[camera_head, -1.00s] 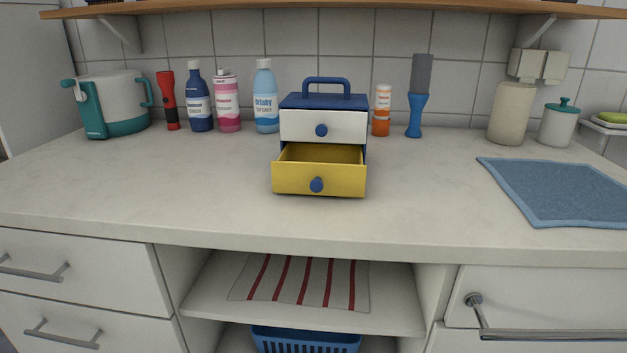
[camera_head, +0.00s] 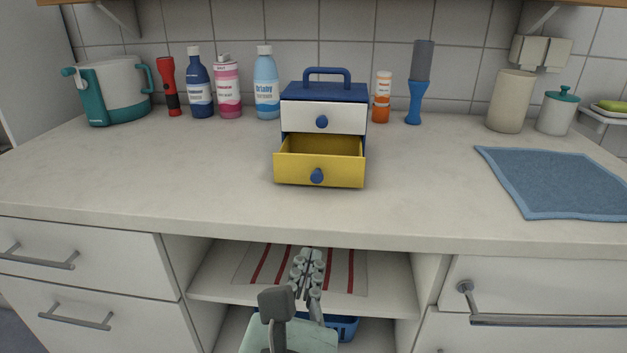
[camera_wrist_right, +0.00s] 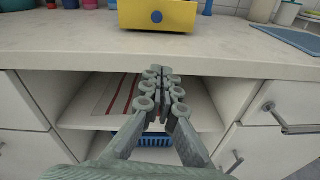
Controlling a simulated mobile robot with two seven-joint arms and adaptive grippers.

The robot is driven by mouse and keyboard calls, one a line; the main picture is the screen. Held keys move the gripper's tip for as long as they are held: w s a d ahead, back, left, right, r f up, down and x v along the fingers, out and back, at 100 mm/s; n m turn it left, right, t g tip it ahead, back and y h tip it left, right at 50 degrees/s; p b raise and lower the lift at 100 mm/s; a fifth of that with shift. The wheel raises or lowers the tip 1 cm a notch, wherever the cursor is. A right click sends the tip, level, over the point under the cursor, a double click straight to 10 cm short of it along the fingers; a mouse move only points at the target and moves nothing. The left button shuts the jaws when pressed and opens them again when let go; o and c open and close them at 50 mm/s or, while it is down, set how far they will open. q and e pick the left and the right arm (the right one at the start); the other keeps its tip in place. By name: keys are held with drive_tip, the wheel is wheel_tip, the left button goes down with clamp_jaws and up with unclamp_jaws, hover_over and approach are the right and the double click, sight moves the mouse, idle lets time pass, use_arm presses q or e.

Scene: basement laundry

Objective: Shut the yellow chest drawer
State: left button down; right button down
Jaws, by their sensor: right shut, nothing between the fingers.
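The small chest (camera_head: 323,93) stands on the counter, with a blue body and top handle. Its upper white drawer (camera_head: 310,118) is shut. Its lower yellow drawer (camera_head: 292,170) is pulled out toward me, empty inside, with a blue knob (camera_head: 317,176) on its front. My right gripper (camera_head: 308,256) is shut and empty, in front of the counter and below its top edge, apart from the drawer. In the right wrist view the gripper (camera_wrist_right: 160,80) points toward the counter edge, and the yellow drawer (camera_wrist_right: 180,14) shows beyond it, cut off at the top. My left gripper is not in view.
The counter front edge (camera_head: 130,213) lies between my right gripper and the chest. Several bottles, a red flashlight (camera_head: 168,86) and a teal-white container (camera_head: 115,90) stand behind left. A blue cloth (camera_head: 555,180) lies at right. The counter before the drawer is clear.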

wheel_tip(320, 180, up, 4)
drive_tip(key=s+a+n+t, duration=0.1)
drive_tip(key=s+n, duration=0.1)
approach(316, 180)
drive_tip(key=w, duration=0.5)
drive_tip(key=shift+w+d, duration=0.25)
drive_tip(key=shift+d, duration=0.15)
drive_tip(key=shift+w+d+f, duration=0.1)
drive_tip(key=shift+w, duration=0.45)
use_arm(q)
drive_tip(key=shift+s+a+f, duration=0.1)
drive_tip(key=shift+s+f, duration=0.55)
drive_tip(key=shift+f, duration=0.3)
use_arm(e)
drive_tip(key=shift+w, duration=0.1)
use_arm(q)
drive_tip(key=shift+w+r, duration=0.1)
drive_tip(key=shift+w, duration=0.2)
use_arm(e)
drive_tip(key=shift+w, duration=0.1)
